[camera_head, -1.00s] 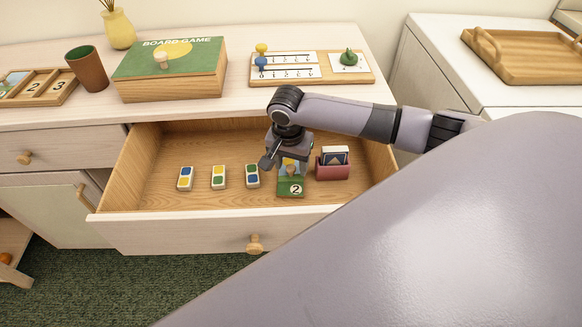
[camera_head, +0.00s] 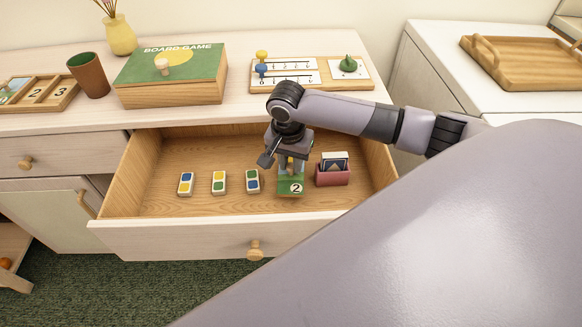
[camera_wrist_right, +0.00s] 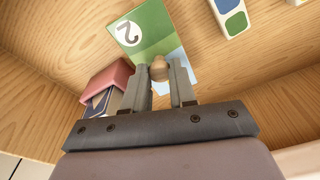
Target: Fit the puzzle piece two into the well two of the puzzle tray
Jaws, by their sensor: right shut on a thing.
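The puzzle piece two (camera_head: 290,188) is a flat green picture piece with a white circled 2 and a wooden knob, inside the open drawer. My right gripper (camera_head: 291,168) points down over it; in the right wrist view its fingers (camera_wrist_right: 168,88) are shut on the piece's round knob (camera_wrist_right: 159,69). I cannot tell whether the piece is clear of the drawer floor. The puzzle tray (camera_head: 52,105) is at the far left of the cabinet top, cut by the picture edge. Wells marked 2 and 3 show in it, beside a picture part. My left gripper is not in view.
Several coloured domino-like tiles (camera_head: 219,182) lie left of the piece; a red card box (camera_head: 332,177) stands close on its right. The drawer front (camera_head: 190,238) edges the space. A brown cup (camera_head: 88,75), a board game box (camera_head: 172,92) and a counting board (camera_head: 300,84) stand on top.

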